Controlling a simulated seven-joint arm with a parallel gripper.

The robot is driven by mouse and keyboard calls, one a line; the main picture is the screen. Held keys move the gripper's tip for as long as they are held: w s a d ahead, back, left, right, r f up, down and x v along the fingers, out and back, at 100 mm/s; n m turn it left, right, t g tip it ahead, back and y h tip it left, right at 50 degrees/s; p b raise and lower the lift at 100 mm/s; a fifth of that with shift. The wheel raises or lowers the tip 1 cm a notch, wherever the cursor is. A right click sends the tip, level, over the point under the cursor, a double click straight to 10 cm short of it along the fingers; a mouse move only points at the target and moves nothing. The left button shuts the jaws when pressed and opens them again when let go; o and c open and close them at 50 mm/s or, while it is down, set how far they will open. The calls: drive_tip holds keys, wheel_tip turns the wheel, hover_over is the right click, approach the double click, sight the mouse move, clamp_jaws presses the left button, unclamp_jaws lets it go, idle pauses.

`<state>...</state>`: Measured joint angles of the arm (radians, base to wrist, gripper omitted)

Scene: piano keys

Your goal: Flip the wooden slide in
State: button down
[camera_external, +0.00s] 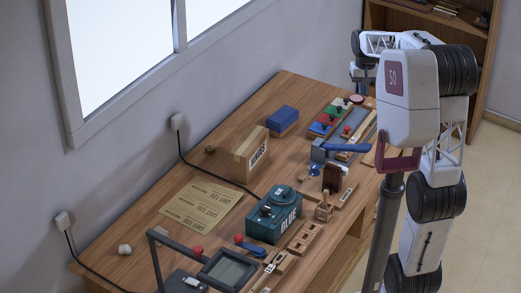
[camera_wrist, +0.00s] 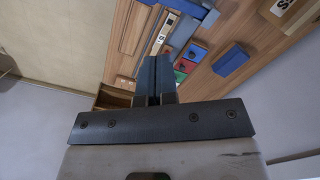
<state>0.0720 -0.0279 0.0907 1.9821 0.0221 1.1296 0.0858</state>
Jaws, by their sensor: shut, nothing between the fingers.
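My gripper (camera_wrist: 155,66) shows in the wrist view with its two dark blue fingers together and nothing between them. The fingers point towards the far right end of the table. Ahead of them lies a long wooden piece (camera_wrist: 137,28) in a frame, beside a pale labelled strip (camera_wrist: 160,34); I take the wooden piece for the slide, but cannot be sure. Long wooden strips also show in the external view (camera_external: 361,128) near the table's right edge. The fingers look apart from the wood. In the external view the fingertips cannot be made out.
A panel of coloured blocks (camera_external: 324,124) and a blue box (camera_external: 283,121) stand near the far end. A blue-handled tool (camera_external: 347,149), a cardboard box (camera_external: 249,155) and a green box (camera_external: 274,216) are nearer. A shelf (camera_external: 481,59) stands behind the table.

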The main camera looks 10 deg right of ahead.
drive_tip(key=w+d+f+g, duration=0.1)
drive_tip(key=w+d+f, duration=0.1)
drive_tip(key=w+f, duration=0.4)
drive_tip(key=w+d+f+m+g, duration=0.1)
drive_tip(key=w+d+f, duration=0.2)
drive_tip(key=w+f, duration=0.4)
drive_tip(key=w+d+f+g+y, duration=0.1)
drive_tip(key=w+f, duration=0.6)
drive_tip(key=w, duration=1.1)
drive_tip(key=shift+d+m, duration=0.3)
drive_tip(key=shift+d, duration=0.6)
drive_tip(key=shift+s+f, duration=0.1)
drive_tip(key=shift+f, duration=0.1)
drive_tip(key=x, duration=0.9)
drive_tip(key=shift+s+a+f, duration=0.2)
drive_tip(key=shift+s+f, duration=0.05)
drive_tip(key=shift+s, duration=0.35)
drive_tip(key=shift+s+a+f, duration=0.2)
drive_tip(key=shift+s+f, duration=0.05)
drive_tip(key=shift+s, duration=0.4)
drive_tip(key=shift+s+a+f, duration=0.2)
drive_tip(key=shift+s+a, duration=0.05)
drive_tip(key=shift+s, duration=0.5)
drive_tip(key=shift+s+a, duration=2.65)
drive_tip(key=shift+s, duration=0.05)
